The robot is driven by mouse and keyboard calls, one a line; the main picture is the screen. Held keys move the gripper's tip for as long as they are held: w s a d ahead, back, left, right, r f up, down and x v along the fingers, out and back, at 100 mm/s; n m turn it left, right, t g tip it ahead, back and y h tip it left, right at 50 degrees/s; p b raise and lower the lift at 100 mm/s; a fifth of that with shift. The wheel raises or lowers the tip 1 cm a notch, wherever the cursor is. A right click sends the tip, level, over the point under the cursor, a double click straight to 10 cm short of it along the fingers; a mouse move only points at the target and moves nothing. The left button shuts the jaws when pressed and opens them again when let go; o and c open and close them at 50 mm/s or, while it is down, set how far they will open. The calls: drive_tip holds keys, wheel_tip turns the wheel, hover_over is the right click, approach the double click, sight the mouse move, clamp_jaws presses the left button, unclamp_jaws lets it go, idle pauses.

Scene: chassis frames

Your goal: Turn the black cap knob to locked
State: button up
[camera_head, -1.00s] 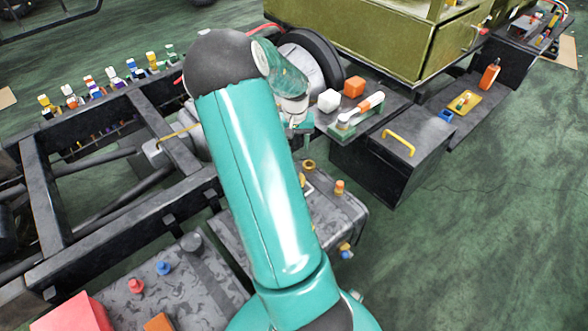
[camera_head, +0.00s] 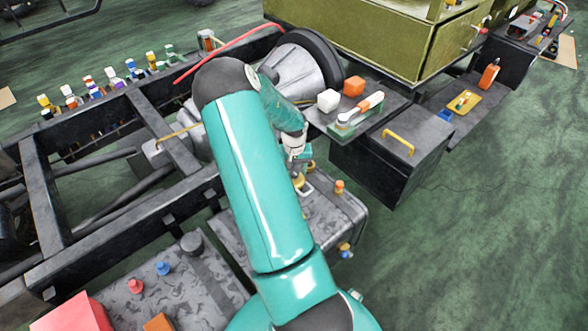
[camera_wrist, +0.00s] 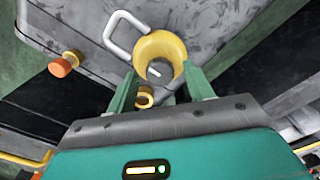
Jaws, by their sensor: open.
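In the wrist view, a dark grey to black knob (camera_wrist: 158,71) with a white line on top sits inside a round yellow collar (camera_wrist: 172,48). I take it to be the black cap knob. My gripper (camera_wrist: 163,80) is open, with one green finger on either side of the knob and collar. I cannot tell whether a finger touches them. In the head view, my gripper (camera_head: 299,163) is over the far end of the grey tank (camera_head: 335,210), close to the yellow collar. The knob is hidden there by my arm.
A white wire loop (camera_wrist: 124,34) stands beside the collar. A small brass fitting (camera_wrist: 145,97) shows near the left finger. An orange-topped knob (camera_head: 339,187) is to the right on the tank. A black box with a yellow handle (camera_head: 398,142) stands farther right.

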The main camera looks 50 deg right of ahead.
drive_tip(key=c, duration=1)
drive_tip(key=shift+m, duration=0.3)
drive_tip(key=m, duration=0.8)
drive_tip(key=shift+m, duration=0.4)
drive_tip(key=m, duration=0.4)
drive_tip(key=shift+m, duration=2.3)
